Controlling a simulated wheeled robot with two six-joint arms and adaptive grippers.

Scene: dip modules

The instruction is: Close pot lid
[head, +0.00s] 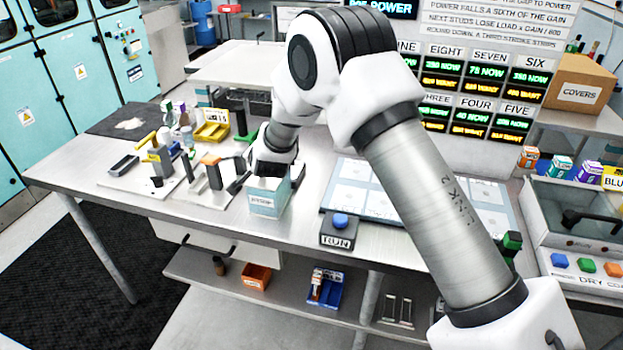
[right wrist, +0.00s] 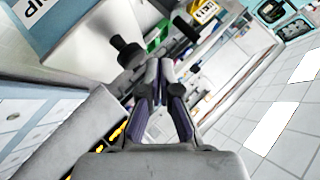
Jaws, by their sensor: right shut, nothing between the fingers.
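No part is clearly readable as a pot lid in these frames. A pale blue box-shaped container (head: 268,201) with a blurred label stands near the table's front edge in the head view and may be the pot. I cannot tell whether its top is open or covered. My right gripper (head: 270,168) is just above it, largely hidden by its own wrist. In the right wrist view my right gripper (right wrist: 160,68) is shut and empty. A black knob-like part (right wrist: 126,48) lies beyond the fingertips, up and left. My left gripper is not in view.
A black-buttoned-looking box with a blue button (head: 341,221) stands right of the container. A flat panel (head: 333,200) lies behind it. Several tools and a yellow bin (head: 211,129) crowd the left. A glass-topped cabinet (head: 580,205) stands at far right.

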